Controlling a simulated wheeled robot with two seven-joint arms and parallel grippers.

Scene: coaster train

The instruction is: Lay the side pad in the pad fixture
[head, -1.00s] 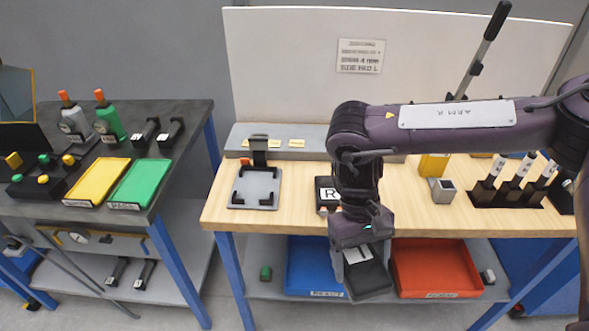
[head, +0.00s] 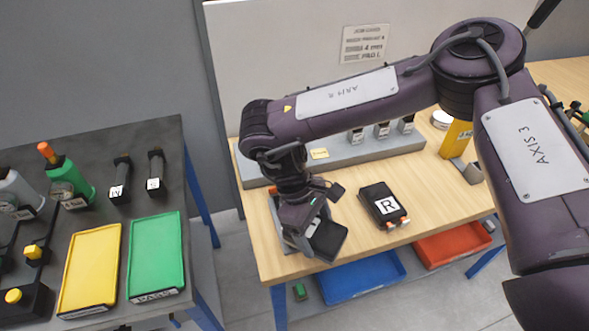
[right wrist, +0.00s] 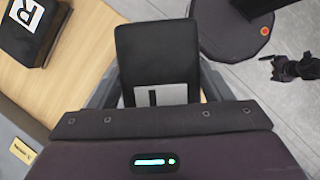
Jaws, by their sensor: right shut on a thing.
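My right gripper (head: 314,222) is shut on a black side pad (head: 328,240) at the left end of the wooden bench. In the right wrist view the held pad (right wrist: 157,55) shows between the fingers, with a white label reading L. The pad fixture (head: 287,240), a grey plate with black holders, is mostly hidden behind my gripper and pad. The pad is over or close in front of it; I cannot tell whether they touch. My left gripper is not in view.
Another black pad (head: 378,198) marked R lies on the bench to the right; it also shows in the wrist view (right wrist: 32,28). A grey rail (head: 345,152) runs behind. Blue (head: 360,277) and red (head: 452,243) bins sit below. Yellow (head: 92,262) and green (head: 157,250) trays stand on the left table.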

